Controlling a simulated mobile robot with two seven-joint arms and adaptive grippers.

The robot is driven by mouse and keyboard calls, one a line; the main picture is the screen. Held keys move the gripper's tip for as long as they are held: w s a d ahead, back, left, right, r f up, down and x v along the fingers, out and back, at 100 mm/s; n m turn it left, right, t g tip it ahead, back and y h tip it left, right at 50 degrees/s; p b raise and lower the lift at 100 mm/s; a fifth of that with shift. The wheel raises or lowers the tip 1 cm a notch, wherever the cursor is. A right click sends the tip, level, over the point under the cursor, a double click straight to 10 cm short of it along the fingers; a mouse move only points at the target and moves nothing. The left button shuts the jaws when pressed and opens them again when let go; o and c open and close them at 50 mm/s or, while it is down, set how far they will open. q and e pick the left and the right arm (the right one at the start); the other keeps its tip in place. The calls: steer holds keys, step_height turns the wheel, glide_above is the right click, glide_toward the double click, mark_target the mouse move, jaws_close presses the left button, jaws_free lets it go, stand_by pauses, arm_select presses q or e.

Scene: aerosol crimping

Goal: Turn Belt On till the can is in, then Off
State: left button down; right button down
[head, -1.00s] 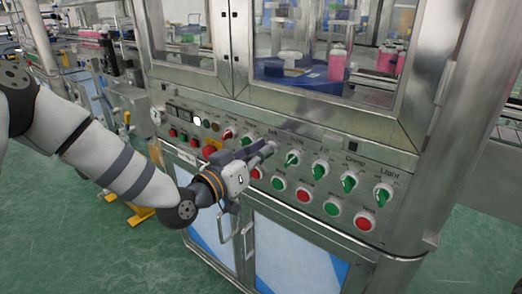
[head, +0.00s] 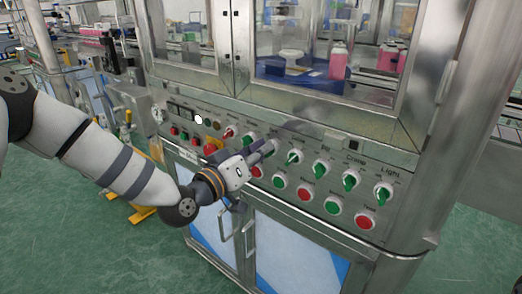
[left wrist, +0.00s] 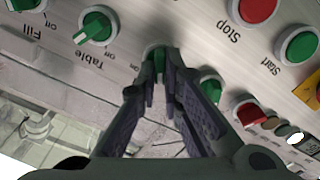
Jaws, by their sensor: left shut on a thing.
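My left gripper (head: 268,148) reaches the control panel (head: 300,130) from the left in the head view. Its fingers mostly hide the knob there. In the left wrist view the fingertips (left wrist: 160,75) are shut on a green knob (left wrist: 155,52), the one beside the Table knob (left wrist: 96,27); I take it for the Belt knob. Its exact angle is hidden by the fingers. The Table knob also shows in the head view (head: 293,157). Behind the machine's window stands a pink can (head: 338,62). My right gripper is not in view.
Several green knobs run on to the right, up to the Light knob (head: 384,194). Red and green buttons (head: 305,193) sit in a row below. A red emergency button (head: 211,147) is left of my gripper. Door handles (head: 227,223) stick out below the panel.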

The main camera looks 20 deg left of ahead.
arm_select(q)
steer(key=shift+f, duration=0.15)
steer(key=c, duration=1.7)
jaws_free()
steer(key=v, duration=1.2)
